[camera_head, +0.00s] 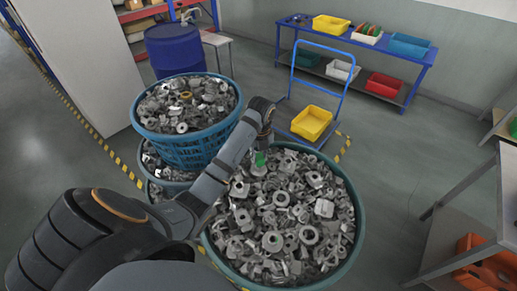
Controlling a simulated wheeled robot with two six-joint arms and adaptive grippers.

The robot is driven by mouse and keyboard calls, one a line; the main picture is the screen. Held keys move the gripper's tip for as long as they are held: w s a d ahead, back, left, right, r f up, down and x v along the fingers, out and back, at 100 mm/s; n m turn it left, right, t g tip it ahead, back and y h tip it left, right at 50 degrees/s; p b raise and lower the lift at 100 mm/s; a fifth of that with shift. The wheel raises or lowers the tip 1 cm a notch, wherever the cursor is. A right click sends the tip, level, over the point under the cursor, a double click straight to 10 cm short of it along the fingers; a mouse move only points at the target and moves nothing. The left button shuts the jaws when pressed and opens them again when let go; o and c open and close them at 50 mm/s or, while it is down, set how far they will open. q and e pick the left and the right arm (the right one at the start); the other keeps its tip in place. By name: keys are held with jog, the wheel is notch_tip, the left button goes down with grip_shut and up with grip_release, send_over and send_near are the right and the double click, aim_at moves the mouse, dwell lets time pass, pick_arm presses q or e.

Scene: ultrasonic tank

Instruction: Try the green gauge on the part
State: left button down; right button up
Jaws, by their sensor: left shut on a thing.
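My left gripper (262,145) reaches in from the left and points down over the near basket. It is shut on the green gauge (260,158), which shows as a small green piece below the fingers. Grey metal parts (274,241) fill this basket in a loose heap. The gauge is at the heap's far left side, right over a light grey part (258,171); I cannot tell whether they touch. The gripper and arm hide some of the basket's rim. My right gripper is not in view.
The near basket (357,238) is teal and round. A blue basket (195,152) of similar parts stands behind it, left, on another basket. Beyond are a blue drum (176,50), a trolley with a yellow bin (311,123), and a blue bench (390,46). A table (462,190) stands right.

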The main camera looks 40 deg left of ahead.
pick_arm(q)
jog(key=shift+a+f, duration=0.1)
jog(key=shift+a, duration=0.2)
jog(key=shift+f, duration=0.1)
jog(key=shift+w+d, duration=0.15)
jog(key=shift+d, duration=0.05)
jog(key=shift+a, duration=0.15)
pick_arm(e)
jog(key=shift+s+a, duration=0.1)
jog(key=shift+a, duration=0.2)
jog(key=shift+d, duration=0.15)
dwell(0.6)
pick_arm(q)
jog(key=shift+f, duration=0.4)
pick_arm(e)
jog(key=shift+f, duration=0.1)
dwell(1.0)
pick_arm(q)
jog(key=shift+r, duration=0.15)
